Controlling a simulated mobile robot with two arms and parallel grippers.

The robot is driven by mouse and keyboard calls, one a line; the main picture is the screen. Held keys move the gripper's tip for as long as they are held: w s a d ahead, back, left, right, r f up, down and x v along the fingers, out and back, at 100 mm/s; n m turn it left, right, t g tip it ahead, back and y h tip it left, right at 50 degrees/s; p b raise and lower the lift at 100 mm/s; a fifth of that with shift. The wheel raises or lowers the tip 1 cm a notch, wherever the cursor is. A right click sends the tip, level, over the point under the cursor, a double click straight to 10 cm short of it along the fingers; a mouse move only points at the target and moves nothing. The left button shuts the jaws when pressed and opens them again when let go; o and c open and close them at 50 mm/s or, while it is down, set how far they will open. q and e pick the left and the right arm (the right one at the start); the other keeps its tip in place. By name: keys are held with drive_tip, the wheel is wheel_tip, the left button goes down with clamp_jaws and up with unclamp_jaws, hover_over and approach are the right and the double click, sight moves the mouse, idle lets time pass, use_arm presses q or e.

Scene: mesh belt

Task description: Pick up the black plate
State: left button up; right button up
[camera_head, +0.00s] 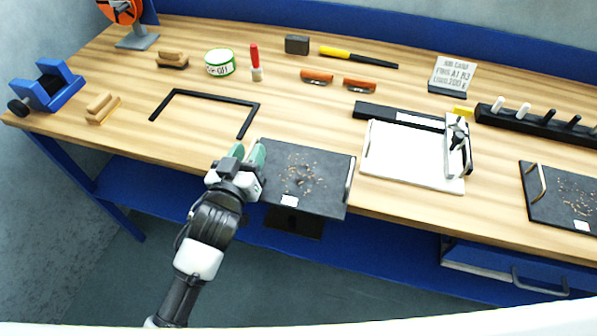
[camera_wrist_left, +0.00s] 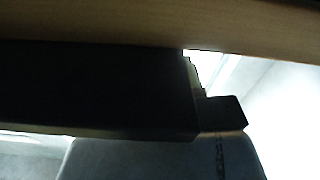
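A black plate (camera_head: 318,178) with brown crumbs and a small white label lies at the front edge of the workbench, its near part overhanging. A pale handle (camera_head: 350,178) shows on its right side; its left side is partly hidden by my gripper. My left gripper (camera_head: 249,156), with green fingertips, is at the plate's left edge. The fingertips show a small gap, but I cannot tell whether they hold anything. The left wrist view is dark: a large black block (camera_wrist_left: 95,90) fills the left, below a wooden edge. My right gripper is not in view.
A second black plate (camera_head: 564,200) with crumbs lies at the far right. A white board with a clamp (camera_head: 410,165) is right of the near plate. A black frame (camera_head: 210,94) lies behind my gripper. Tools line the back of the workbench (camera_head: 185,145).

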use_arm(q)
clamp_jaws()
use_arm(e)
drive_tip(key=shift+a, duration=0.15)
use_arm(q)
drive_tip(key=shift+r, duration=0.2)
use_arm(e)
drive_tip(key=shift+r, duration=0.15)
